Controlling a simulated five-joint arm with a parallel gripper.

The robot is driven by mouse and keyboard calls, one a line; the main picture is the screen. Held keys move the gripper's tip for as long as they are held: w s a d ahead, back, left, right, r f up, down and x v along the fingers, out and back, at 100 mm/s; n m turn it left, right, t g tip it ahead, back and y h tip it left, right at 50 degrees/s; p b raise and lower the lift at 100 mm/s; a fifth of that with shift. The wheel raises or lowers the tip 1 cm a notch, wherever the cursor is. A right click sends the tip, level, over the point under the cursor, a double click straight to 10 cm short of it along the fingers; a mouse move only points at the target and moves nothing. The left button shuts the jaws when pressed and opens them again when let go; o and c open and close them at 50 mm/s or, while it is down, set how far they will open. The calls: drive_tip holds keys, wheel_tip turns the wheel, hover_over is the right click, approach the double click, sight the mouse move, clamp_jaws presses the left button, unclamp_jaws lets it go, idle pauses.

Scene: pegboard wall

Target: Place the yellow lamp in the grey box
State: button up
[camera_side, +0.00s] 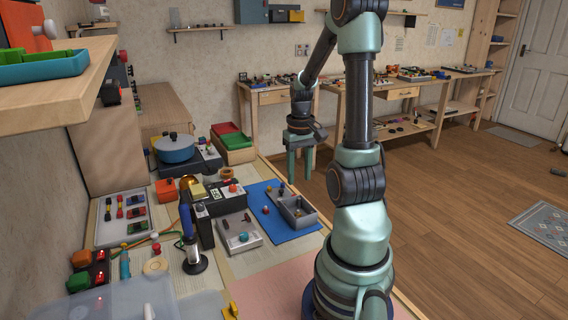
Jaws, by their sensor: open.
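A grey box (309,217) with an open top and compartments stands on the blue mat, right of the middle of the work table. Something small and yellowish shows inside it, too small to make out.
The blue mat (292,237) lies under the box. A pale tray (239,243) with knobs and a black device (203,228) stand to the left. A blue pot (175,152) and red and green trays (232,141) are farther back. A wooden shelf (70,95) overhangs the left side.

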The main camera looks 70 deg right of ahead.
drive_tip(key=w+a+r+n+t+h, duration=0.1)
drive_tip(key=w+a+r+n+t, duration=0.1)
drive_tip(key=w+a+r+n, duration=0.55)
drive_tip(key=w+a+r+n+t, duration=0.1)
drive_tip(key=a+r, duration=0.1)
drive_tip(key=a, duration=0.8)
drive_tip(key=w+a+r+t+y, duration=0.1)
drive_tip(key=w+a+r+t, duration=0.1)
drive_tip(key=a, duration=0.8)
drive_tip(key=shift+w+r+n+t, duration=0.25)
drive_tip(key=shift+r+n+t, duration=0.1)
drive_tip(key=shift+r, duration=0.2)
